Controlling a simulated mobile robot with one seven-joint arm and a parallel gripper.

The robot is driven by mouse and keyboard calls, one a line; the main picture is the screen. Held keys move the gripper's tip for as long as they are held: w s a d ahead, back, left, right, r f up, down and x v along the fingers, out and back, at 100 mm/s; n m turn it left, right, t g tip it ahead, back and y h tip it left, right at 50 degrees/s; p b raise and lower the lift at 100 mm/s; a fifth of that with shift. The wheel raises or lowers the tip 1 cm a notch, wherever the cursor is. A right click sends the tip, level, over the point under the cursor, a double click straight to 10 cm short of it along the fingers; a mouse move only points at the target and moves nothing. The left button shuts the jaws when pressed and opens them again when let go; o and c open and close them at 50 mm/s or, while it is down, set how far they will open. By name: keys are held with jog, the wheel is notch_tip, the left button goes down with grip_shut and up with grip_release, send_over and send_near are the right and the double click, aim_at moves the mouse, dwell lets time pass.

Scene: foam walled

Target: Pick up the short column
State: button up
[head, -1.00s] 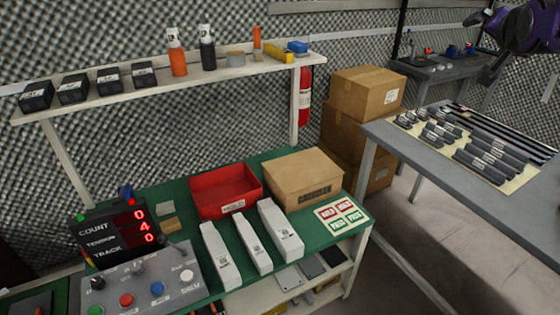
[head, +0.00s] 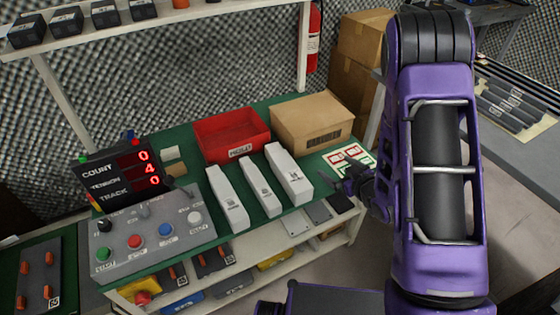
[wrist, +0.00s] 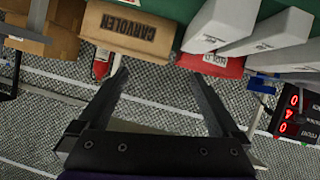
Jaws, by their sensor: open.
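Three white columns lie side by side on the green table (head: 205,157): a left one (head: 228,200), a slim middle one (head: 258,186) and a right one (head: 287,172). The middle one looks slightly the shortest, but the lengths are close and I cannot be sure which is the short column. Parts of the white columns (wrist: 222,22) show at the upper right in the wrist view. My gripper (head: 348,180) is right of the columns, near the table's right end, apart from them. In the wrist view my gripper (wrist: 157,80) is open with nothing between its fingers.
A red tray (head: 230,134) and a cardboard box (head: 312,122) stand behind the columns. A button panel (head: 150,232) and counter display (head: 120,175) are at left. A shelf (head: 200,20) runs above. A grey table (head: 540,155) is at right.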

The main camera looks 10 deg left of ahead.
jog(key=s+a+f+y, duration=0.2)
jog(key=s+a+f, duration=0.2)
jog(key=s, duration=0.2)
jog(key=m+b, duration=0.1)
jog(key=b, duration=0.1)
send_near(288, 167)
jog(key=w+a, duration=0.1)
jog(key=w+a+f, duration=0.1)
jog(key=shift+w+a+f+t, duration=0.2)
jog(key=shift+w+t, duration=0.1)
jog(key=x, duration=0.5)
jog(key=shift+w+d, duration=0.1)
jog(key=shift+w, duration=0.05)
grip_shut()
jog(key=shift+r, duration=0.2)
